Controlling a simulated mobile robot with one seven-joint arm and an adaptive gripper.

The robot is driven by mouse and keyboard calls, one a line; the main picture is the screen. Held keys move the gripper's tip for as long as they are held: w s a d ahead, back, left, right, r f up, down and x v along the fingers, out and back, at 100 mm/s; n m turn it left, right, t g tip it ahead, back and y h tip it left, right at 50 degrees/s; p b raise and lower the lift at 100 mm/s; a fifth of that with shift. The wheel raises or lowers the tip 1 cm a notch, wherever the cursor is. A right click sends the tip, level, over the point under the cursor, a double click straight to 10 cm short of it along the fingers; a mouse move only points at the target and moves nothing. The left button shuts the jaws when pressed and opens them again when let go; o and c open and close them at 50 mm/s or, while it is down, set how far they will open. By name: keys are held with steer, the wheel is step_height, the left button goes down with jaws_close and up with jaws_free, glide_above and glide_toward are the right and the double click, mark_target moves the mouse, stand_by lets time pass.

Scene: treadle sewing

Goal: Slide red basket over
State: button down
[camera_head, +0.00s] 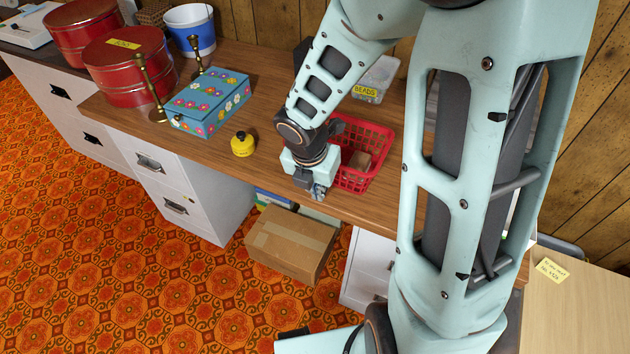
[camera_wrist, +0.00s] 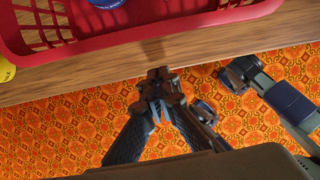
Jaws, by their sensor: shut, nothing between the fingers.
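The red plastic basket (camera_head: 381,133) with slotted walls stands on the wooden desk, partly hidden behind my forearm and wrist. A small brown box (camera_head: 359,161) shows inside it. In the wrist view the basket's red rim (camera_wrist: 150,35) crosses the top, with something blue inside. My gripper (camera_head: 319,192) is at the basket's front left, near the desk's front edge. In the wrist view my gripper (camera_wrist: 160,78) is shut and empty, its tips apart from the rim in the picture. I cannot tell whether it touches the basket elsewhere.
A yellow bottle (camera_head: 243,144) and a blue flowered box (camera_head: 208,103) stand left of the basket. A clear tub labelled BEADS (camera_head: 375,80) is behind it. Brass candlesticks and red tins (camera_head: 128,68) stand farther left. A cardboard box (camera_head: 291,242) is below the desk.

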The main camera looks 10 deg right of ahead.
mark_target(349, 134)
steer(key=shift+w+d+f, duration=0.3)
steer(key=shift+w+d, duration=0.35)
steer(key=shift+w, duration=0.25)
steer(key=shift+w+d+f, duration=0.25)
steer(key=shift+w+d, duration=0.35)
steer(key=shift+w, duration=0.3)
steer(key=shift+w, duration=0.1)
steer(key=shift+w+d+r+p, duration=0.15)
steer(key=shift+w+d+p, duration=0.15)
steer(key=shift+p, duration=0.3)
steer(key=w+d+p, duration=0.3)
steer(key=w, duration=0.1)
steer(key=w+d+p, duration=0.3)
steer(key=w, duration=0.2)
steer(key=w+d+p, duration=0.3)
steer(key=w, duration=0.2)
steer(key=shift+d+f, duration=0.1)
steer(key=shift+f, duration=0.1)
steer(key=shift+s, duration=0.1)
